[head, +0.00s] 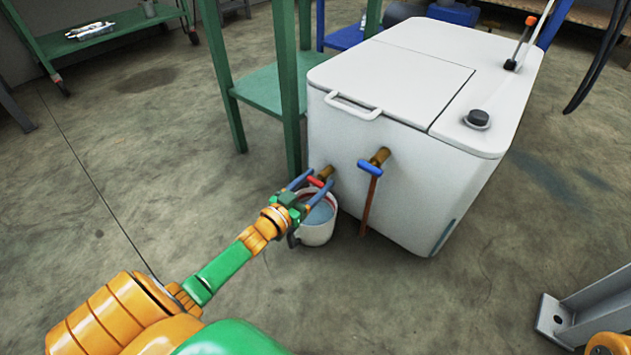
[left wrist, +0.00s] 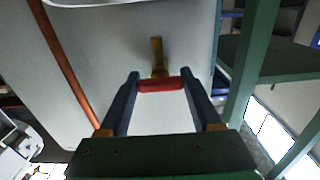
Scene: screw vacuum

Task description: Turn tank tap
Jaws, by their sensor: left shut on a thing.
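The white tank (head: 335,130) stands at the centre right of the head view, with two brass taps on its front wall. The left tap has a red handle (head: 317,182), which also shows in the left wrist view (left wrist: 162,85) below its brass stem (left wrist: 157,52). My left gripper (head: 320,179) has its blue fingers on either side of the red handle, shut on its two ends. The right tap has a blue handle (head: 370,167) and a copper pipe hanging down. My right gripper is not in view.
A white bucket (head: 317,235) with bluish contents stands on the floor under the red tap, close below my left gripper. A green table (head: 262,90) stands left of the tank. A grey metal frame (head: 590,308) is at lower right.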

